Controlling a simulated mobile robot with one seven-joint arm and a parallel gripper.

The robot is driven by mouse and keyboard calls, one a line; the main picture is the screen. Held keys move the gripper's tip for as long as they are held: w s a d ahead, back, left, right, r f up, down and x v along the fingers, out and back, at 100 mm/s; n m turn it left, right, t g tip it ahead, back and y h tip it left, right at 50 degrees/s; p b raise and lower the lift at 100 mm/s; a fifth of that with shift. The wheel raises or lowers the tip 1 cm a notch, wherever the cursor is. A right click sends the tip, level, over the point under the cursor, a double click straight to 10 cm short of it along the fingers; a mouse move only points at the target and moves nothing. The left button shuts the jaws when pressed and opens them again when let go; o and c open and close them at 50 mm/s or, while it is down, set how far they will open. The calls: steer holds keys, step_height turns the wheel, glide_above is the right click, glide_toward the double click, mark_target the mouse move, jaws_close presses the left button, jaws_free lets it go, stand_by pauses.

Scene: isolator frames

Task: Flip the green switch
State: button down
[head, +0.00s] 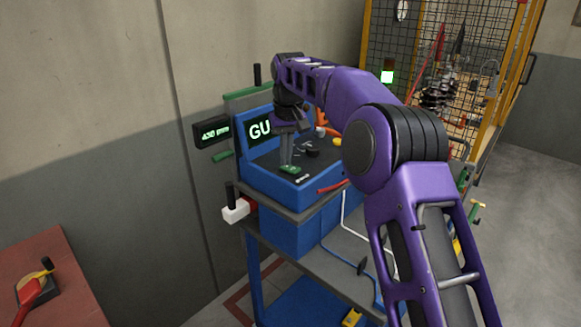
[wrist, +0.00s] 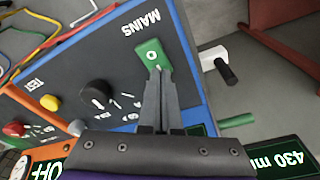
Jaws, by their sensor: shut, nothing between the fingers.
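The green switch (wrist: 152,52) is a small rocker on the blue-edged instrument's dark panel (wrist: 120,60), beside the word MAINS. A white "O" shows on its far end in the wrist view; its near end is partly hidden behind my fingertips. In the head view the green switch (head: 291,170) sits at the panel's front edge. My gripper (wrist: 160,74) is shut and empty, with its fingertips over the near end of the switch. I cannot tell whether they touch it. In the head view my gripper (head: 286,163) points down at the switch.
A white block with a black handle (wrist: 218,62) is beside the instrument. Loose cables lie near the panel.

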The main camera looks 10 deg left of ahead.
step_height(320, 180, up, 2)
steer(key=shift+r+p, duration=0.2)
steer(key=shift+p, duration=0.85)
steer(key=shift+r, duration=2.2)
